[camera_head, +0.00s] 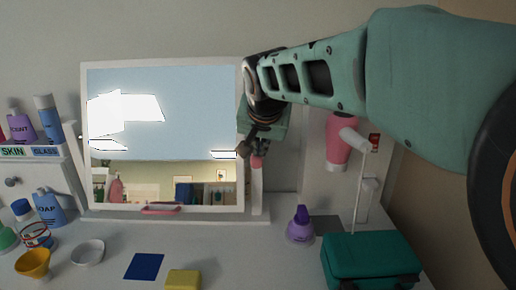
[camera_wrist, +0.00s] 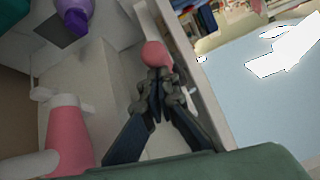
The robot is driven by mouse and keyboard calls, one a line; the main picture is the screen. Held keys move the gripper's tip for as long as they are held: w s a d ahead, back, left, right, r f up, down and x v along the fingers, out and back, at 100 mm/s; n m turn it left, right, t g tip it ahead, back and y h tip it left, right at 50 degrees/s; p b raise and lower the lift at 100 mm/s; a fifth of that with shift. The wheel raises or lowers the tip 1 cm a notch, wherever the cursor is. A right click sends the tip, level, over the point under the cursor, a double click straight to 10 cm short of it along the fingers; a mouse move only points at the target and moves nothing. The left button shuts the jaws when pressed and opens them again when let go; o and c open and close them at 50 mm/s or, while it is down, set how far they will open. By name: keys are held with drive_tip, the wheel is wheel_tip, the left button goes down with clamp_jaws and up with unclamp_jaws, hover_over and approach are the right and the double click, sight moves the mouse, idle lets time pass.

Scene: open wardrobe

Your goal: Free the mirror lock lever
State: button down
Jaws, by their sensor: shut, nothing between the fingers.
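The white-framed mirror (camera_head: 190,115) stands upright on the dresser top. Its glass also shows in the wrist view (camera_wrist: 262,105). The lock lever's pink round knob (camera_head: 257,162) is at the mirror's right side; it also shows in the wrist view (camera_wrist: 155,53). My gripper (camera_head: 253,153) is at the mirror's right edge, just above the knob in the head view. In the wrist view, my gripper (camera_wrist: 158,78) is shut and empty, its tips at or very close to the knob. Whether they touch, I cannot tell. The lever's stem is largely hidden.
A pink hair dryer (camera_head: 340,145) hangs on a stand to the right. A purple bottle (camera_head: 300,228) and a green case (camera_head: 370,260) stand front right. A pink handle (camera_head: 160,210) is at the mirror's bottom. Bowls, bottles, a blue card (camera_head: 144,266) and a yellow block (camera_head: 183,280) are front left.

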drive_tip(key=shift+s+f, duration=0.3)
drive_tip(key=shift+f, duration=0.4)
wheel_tip(320, 180, up, 11)
drive_tip(key=shift+w+r, duration=0.2)
drive_tip(key=shift+w, duration=0.1)
drive_tip(key=shift+a, duration=0.1)
